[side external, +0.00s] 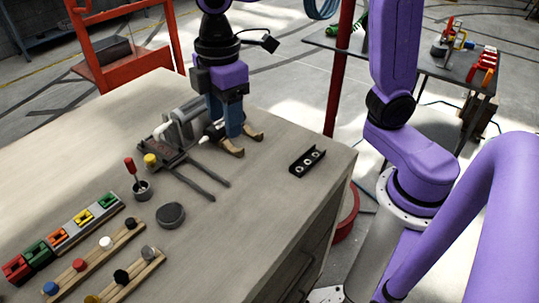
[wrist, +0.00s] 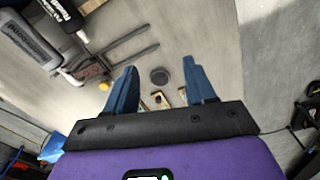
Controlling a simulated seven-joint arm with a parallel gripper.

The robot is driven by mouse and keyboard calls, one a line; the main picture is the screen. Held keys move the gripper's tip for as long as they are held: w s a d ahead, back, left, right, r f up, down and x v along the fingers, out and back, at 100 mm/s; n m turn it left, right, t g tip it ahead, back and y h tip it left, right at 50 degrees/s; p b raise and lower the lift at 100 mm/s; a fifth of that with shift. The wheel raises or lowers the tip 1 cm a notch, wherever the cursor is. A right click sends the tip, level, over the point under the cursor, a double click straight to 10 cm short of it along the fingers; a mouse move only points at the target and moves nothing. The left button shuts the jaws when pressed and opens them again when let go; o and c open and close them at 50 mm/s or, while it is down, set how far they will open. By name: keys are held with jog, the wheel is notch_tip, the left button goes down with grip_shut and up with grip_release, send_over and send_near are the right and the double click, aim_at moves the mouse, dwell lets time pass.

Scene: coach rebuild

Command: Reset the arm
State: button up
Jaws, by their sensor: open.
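Whether the tips touch the bench is hard to tell. In the wrist view the open fingers (wrist: 165,94) point at the bench, with a dark round puck (wrist: 159,76) beyond them. The puck also shows in the side view (side external: 171,215). A black bracket with holes (side external: 307,161) lies on the bench to the right of my gripper.
Coloured blocks (side external: 60,240) and wooden strips with knobs (side external: 100,262) lie front left. A red post (side external: 340,70) stands behind the bench.

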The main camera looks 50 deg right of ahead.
jog(key=s+d+f+m, duration=0.1)
jog(key=s+d+f, duration=0.2)
jog(key=s+d, duration=0.4)
jog(key=s+d+f+m, duration=0.1)
jog(key=s+d+f, duration=0.3)
jog(key=s, duration=0.6)
jog(key=d, duration=0.2)
jog(key=shift+s+d, duration=0.3)
jog(key=shift+d, duration=0.05)
